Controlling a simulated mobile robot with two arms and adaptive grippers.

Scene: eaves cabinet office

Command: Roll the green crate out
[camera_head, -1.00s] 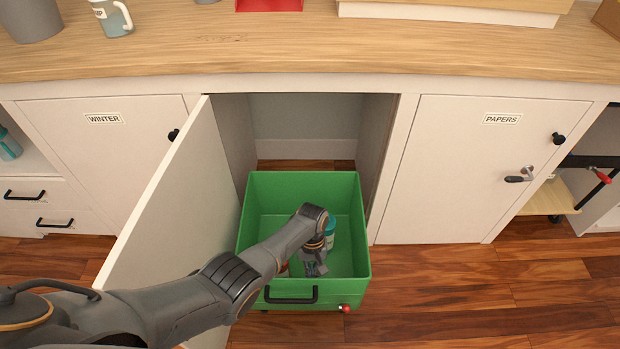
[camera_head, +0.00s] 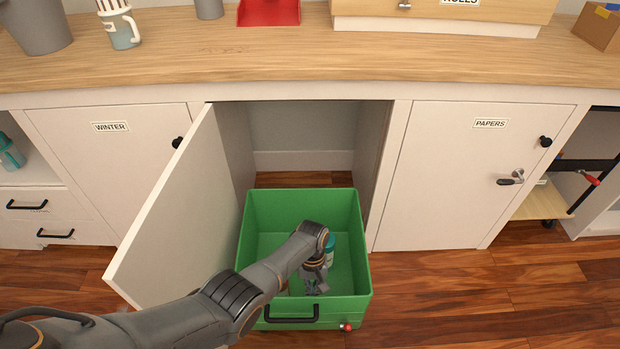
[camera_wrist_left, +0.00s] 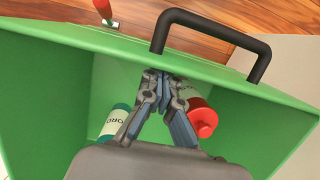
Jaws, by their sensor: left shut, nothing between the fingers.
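The green crate (camera_head: 360,270) stands on the wooden floor, mostly out in front of the open cabinet bay. My left gripper (camera_head: 316,288) is shut and empty, reaching down inside the crate behind the front wall. In the left wrist view the fingers (camera_wrist_left: 163,85) are closed near the inside of the front wall, below the black handle (camera_wrist_left: 210,35). My right gripper is out of view.
The open cabinet door (camera_head: 180,215) stands out to the left of the crate, close to my left arm. The closed PAPERS door (camera_head: 480,190) is to the right. The floor (camera_head: 470,290) right of the crate is clear.

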